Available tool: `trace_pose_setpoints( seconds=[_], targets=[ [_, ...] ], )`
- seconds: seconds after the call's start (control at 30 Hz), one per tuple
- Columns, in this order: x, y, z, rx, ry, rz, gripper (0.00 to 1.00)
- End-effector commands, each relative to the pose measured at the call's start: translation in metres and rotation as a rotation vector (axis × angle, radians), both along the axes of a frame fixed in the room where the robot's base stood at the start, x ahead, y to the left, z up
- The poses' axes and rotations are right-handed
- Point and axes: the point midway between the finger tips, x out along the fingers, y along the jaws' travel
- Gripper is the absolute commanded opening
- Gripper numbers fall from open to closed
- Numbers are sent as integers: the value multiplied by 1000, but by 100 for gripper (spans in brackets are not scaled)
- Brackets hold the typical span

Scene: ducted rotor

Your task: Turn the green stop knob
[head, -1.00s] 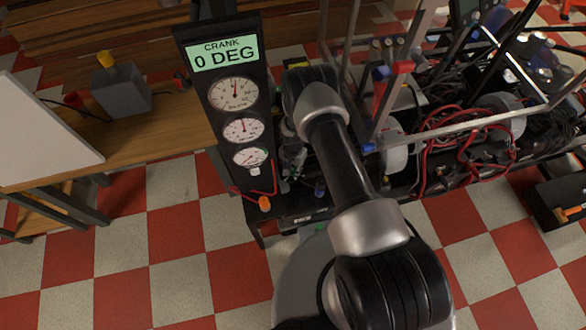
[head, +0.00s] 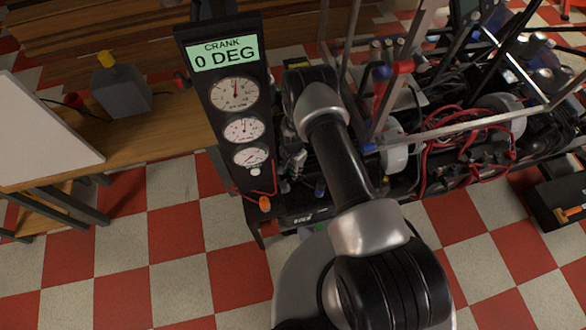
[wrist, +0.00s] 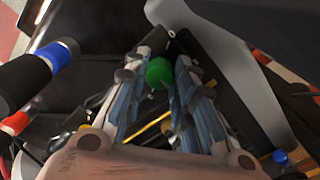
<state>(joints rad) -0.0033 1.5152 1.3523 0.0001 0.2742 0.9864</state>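The green knob (wrist: 158,73) shows in the wrist view as a small round cap between the two fingertips of my gripper (wrist: 160,64). The fingers have blue-grey pads and stand apart, one on each side of the knob. The left pad has a narrow gap to it; the right finger is very close, and I cannot tell if it touches. In the head view my arm hides the knob, and only part of my gripper (head: 292,160) shows beside the gauge panel (head: 232,110), whose display reads CRANK 0 DEG.
A metal frame (head: 480,125) with red wires and machine parts stands to the right of my arm. In the wrist view, a black cylinder with a blue band (wrist: 58,56) is at left and a blue cap (wrist: 280,157) at lower right. A wooden bench (head: 160,140) is at left.

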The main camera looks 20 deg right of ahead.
Motion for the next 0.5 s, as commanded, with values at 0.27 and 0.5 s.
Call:
trace_pose_setpoints(
  seconds=[0.27,0.5],
  targets=[
    [0,0,0,0,0,1,42],
    [0,0,0,0,0,1,44]
  ],
)
